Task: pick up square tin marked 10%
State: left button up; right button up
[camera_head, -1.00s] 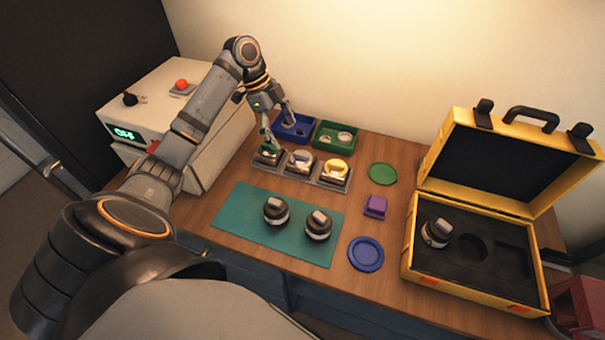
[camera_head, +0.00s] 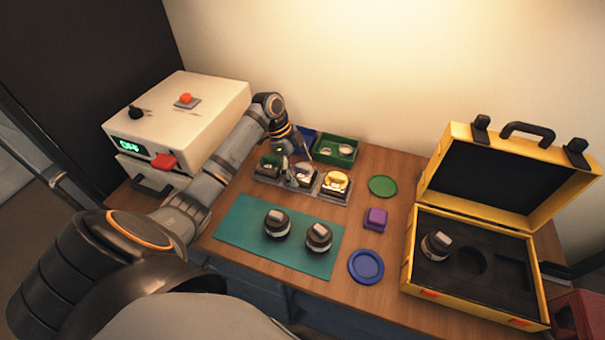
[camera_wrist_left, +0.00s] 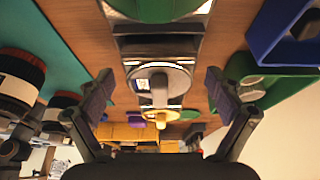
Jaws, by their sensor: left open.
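A grey three-part tray (camera_head: 258,179) holds a green-topped piece (camera_head: 267,162), a silver piece (camera_head: 306,173) and a yellow piece (camera_head: 336,183) in a row. No 10% mark is readable, so I cannot tell which is the square tin named. My left gripper (camera_head: 298,172) is open over the tray's middle, partly hiding the silver piece. In the left wrist view, the silver piece (camera_wrist_left: 172,72) with a small label lies between the open fingers (camera_wrist_left: 159,86), the green one above it and the yellow one below it in the picture. My right gripper is not in view.
Behind the tray are a blue bin (camera_head: 303,137) and a green bin (camera_head: 334,148). Two dark round pieces stand on the teal mat (camera_head: 240,224). A purple square piece (camera_head: 375,218) and green (camera_head: 383,186) and blue (camera_head: 366,267) discs lie right. An open yellow case (camera_head: 408,248) stands farther right.

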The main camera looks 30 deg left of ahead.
pick_arm(q)
jog(key=shift+d+f, duration=0.1)
jog(key=shift+f, duration=0.15)
jog(key=c, duration=1.2)
jog(key=shift+c, duration=0.2)
jog(key=shift+r, duration=0.55)
jog(key=s+d+r+b, duration=0.1)
jog(key=s+d+r, duration=0.7)
jog(key=s+r, duration=0.3)
jog(key=shift+s+r+b, duration=0.25)
jog(key=shift+r+b, duration=0.15)
jog(key=shift+r, duration=0.1)
